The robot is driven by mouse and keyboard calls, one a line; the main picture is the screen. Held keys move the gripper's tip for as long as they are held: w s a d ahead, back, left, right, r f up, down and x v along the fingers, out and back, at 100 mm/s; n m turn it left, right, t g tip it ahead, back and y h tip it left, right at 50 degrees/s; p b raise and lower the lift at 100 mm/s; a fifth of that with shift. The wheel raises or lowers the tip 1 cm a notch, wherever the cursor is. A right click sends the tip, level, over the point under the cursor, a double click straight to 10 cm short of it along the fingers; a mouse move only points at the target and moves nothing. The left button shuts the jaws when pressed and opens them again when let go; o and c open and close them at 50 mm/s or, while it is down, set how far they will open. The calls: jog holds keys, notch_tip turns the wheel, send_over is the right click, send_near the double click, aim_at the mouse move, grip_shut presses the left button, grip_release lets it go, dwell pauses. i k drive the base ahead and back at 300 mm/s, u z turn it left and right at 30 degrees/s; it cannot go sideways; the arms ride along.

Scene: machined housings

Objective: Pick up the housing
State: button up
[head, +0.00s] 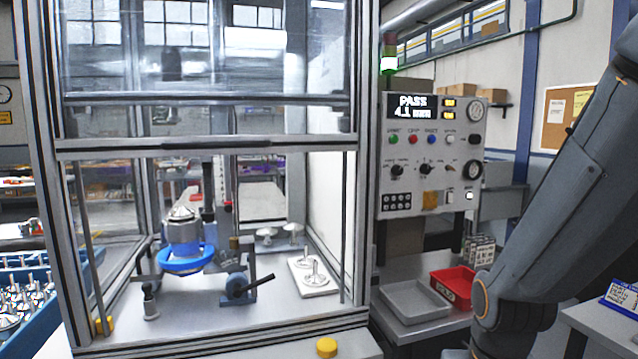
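A silver metal housing (183,232) with a conical top stands upright inside the framed test cabinet, left of its middle. A blue ring (187,260) surrounds its lower part, and its underside is hidden. A dark clamp with a round knob (236,287) is to the right of the housing; I cannot tell if they touch. My arm comes down the right side of the head view, well apart from the housing. My gripper is not in view.
The cabinet frame (49,180) has a raised clear front panel above an open lower front. A control panel (430,155) reads PASS. A blue bin (30,295) with several metal parts is at left. A grey tray (414,300) and red bin (453,287) are at right.

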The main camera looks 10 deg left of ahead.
aim_at(183, 229)
jog(key=u, duration=1.35)
